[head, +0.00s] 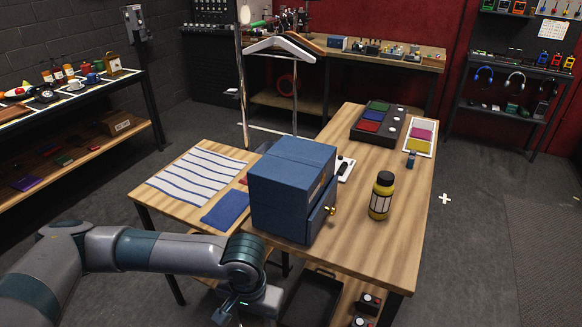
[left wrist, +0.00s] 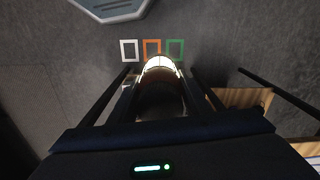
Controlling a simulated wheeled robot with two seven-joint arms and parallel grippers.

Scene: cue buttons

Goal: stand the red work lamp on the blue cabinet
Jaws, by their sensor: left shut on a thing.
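The blue cabinet (head: 280,190) stands on the wooden table in the head view. Its drawer (head: 320,215), with a brass knob, sits slightly out on the right side. My left gripper is low in the head view, in front of the table and below the cabinet; its fingertips are not clear there. In the left wrist view my left gripper (left wrist: 160,85) is shut on the work lamp (left wrist: 160,68), whose bright rounded end points away from the wrist. Its red colour does not show, and its lower part is hidden. My right gripper is in neither view.
A yellow bottle (head: 381,195) stands right of the cabinet. A blue cloth (head: 226,209) and a striped cloth (head: 198,178) lie left of it. A dark button box (head: 377,123) is behind. A rail with hangers (head: 284,45) stands beyond. The cabinet top is clear.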

